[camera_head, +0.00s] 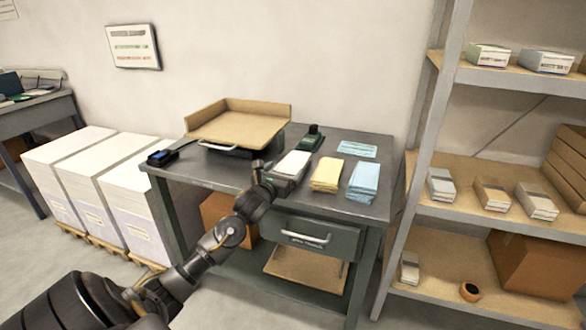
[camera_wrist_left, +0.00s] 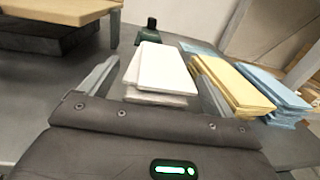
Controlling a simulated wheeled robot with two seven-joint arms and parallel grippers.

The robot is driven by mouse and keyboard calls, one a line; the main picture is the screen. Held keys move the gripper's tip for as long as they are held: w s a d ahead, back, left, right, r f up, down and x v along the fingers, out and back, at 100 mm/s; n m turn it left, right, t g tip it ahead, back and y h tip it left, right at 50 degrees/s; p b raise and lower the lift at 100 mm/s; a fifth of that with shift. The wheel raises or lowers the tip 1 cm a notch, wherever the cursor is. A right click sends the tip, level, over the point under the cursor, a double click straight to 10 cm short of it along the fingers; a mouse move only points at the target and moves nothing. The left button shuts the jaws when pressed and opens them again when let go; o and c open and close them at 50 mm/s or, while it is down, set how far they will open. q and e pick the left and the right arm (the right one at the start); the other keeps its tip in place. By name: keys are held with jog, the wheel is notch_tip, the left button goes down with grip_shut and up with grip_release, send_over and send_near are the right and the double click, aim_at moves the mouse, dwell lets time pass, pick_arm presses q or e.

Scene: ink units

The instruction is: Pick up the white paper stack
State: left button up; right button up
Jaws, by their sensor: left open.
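The white paper stack (camera_head: 293,163) lies on the grey table, left of the yellow stack. In the left wrist view the white stack (camera_wrist_left: 163,70) sits between the two fingers, with its top sheets slightly offset from those below. My left gripper (camera_head: 268,172) is at the near left edge of the white stack in the head view. It is open, with one finger on each side of the near end of the stack (camera_wrist_left: 158,92). I cannot tell whether the fingers touch the paper. My right gripper is not in view.
A yellow paper stack (camera_head: 327,174) and a blue paper stack (camera_head: 364,181) lie close to the right. A green stapler-like object (camera_head: 312,138) stands behind. A cardboard tray (camera_head: 237,124) is at the back left. A shelf rack (camera_head: 408,200) stands right of the table (camera_head: 222,172).

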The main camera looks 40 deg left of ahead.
aim_at(290, 164)
pick_arm(q)
jog(key=shift+f+x, duration=0.1)
jog(key=shift+x, duration=1.2)
jog(key=shift+f+x, duration=0.15)
jog(key=shift+x, duration=1.15)
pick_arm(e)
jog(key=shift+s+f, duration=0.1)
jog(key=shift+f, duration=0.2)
pick_arm(q)
jog(key=shift+r, duration=0.1)
jog(key=c, duration=1.3)
jog(key=shift+c, duration=0.2)
jog(key=shift+r, duration=0.1)
